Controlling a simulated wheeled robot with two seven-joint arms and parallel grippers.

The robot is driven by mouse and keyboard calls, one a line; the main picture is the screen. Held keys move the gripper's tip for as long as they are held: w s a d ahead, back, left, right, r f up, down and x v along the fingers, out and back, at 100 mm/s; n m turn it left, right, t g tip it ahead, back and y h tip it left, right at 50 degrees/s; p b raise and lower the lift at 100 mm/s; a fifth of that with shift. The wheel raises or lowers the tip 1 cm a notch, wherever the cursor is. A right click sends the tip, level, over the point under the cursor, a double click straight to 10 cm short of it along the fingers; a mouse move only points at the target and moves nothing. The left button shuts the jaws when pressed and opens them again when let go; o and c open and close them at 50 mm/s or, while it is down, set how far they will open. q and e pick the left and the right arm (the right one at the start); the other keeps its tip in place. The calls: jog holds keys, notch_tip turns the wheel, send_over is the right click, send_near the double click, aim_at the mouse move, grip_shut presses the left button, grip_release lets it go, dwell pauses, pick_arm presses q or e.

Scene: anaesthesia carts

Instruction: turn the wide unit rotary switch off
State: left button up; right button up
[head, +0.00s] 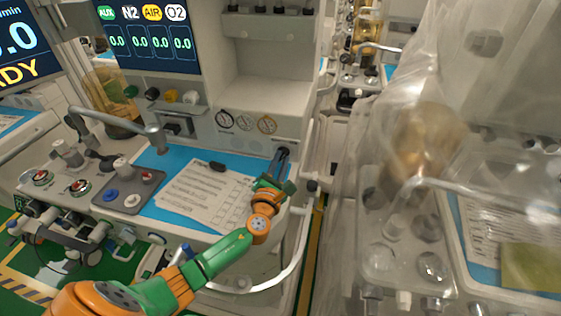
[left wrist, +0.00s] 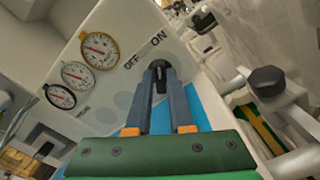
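The wide unit (head: 266,92) is the pale machine with the gauges, left of centre in the head view. Its black rotary switch (left wrist: 160,72) sits on the front panel below the OFF and ON lettering. In the head view the switch (head: 284,150) is mostly hidden behind my fingertips. My left gripper (head: 281,160) reaches to the panel, and in the left wrist view its two grey fingers (left wrist: 160,85) lie on either side of the knob. No clear gap shows between fingers and knob. The knob's exact angle is hard to read. My right gripper is not in view.
Three round gauges (head: 244,123) are left of the switch. A blue work surface with a printed sheet (head: 205,195) lies below it. A pale curved rail (head: 303,235) stands at the right edge. A plastic-covered unit (head: 400,190) fills the right side.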

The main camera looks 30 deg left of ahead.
pick_arm(q)
grip_shut()
jog(key=shift+n, duration=0.3)
jog(key=n+b, duration=0.1)
jog(key=n, duration=0.4)
jog(key=shift+a+b, duration=0.1)
jog(key=shift+b, duration=0.2)
jog(key=n+b, duration=0.1)
jog(key=n, duration=0.3)
jog(key=shift+f+n, duration=0.1)
jog(key=shift+n, duration=0.3)
jog(key=shift+a+n+b, duration=0.15)
jog(key=shift+n+b, duration=0.3)
jog(key=shift+n, duration=1.45)
jog(key=o, duration=0.6)
grip_release()
jog(key=shift+c, duration=0.2)
